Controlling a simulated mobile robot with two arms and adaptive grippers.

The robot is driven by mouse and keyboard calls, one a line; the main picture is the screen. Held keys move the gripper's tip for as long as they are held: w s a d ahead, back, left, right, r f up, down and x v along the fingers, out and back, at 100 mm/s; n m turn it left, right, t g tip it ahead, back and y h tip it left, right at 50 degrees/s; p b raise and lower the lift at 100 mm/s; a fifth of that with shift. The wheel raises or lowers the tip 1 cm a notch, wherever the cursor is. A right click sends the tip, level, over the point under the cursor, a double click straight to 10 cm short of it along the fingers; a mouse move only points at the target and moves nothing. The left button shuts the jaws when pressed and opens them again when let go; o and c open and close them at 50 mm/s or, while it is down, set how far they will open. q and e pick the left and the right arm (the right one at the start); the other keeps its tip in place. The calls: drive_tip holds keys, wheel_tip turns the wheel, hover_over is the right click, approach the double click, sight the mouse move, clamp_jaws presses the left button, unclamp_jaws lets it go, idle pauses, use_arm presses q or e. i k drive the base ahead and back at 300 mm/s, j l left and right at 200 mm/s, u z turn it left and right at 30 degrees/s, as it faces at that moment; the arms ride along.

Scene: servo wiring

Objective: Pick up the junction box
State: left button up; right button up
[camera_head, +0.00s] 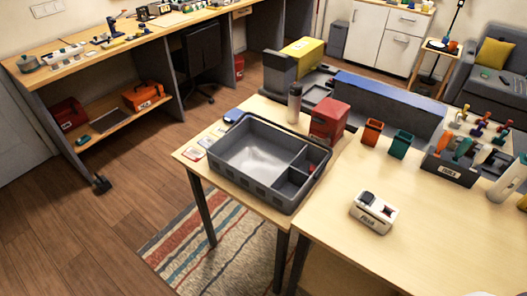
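A small white box (374,212) with a dark part and a bit of red on top and a label on its front stands on the light wood table at the right. It looks like the junction box, though its label is too small to read. It is upright, with bare tabletop around it. Neither of my grippers can be made out in the head view, and nothing is seen touching the white box.
A grey compartment tray (215,158) sits left of the white box. Behind are a red box (328,121), an orange cup (371,133) and a green cup (400,144). A dark tool holder (447,170) stands to the right. The table's front is clear.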

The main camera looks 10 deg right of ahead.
sight(380, 215)
drive_tip(key=z, duration=1.45)
drive_tip(key=i+j+z, duration=0.25)
drive_tip(key=j, duration=0.75)
drive_tip(key=j+z, duration=0.2)
drive_tip(key=j, duration=0.8)
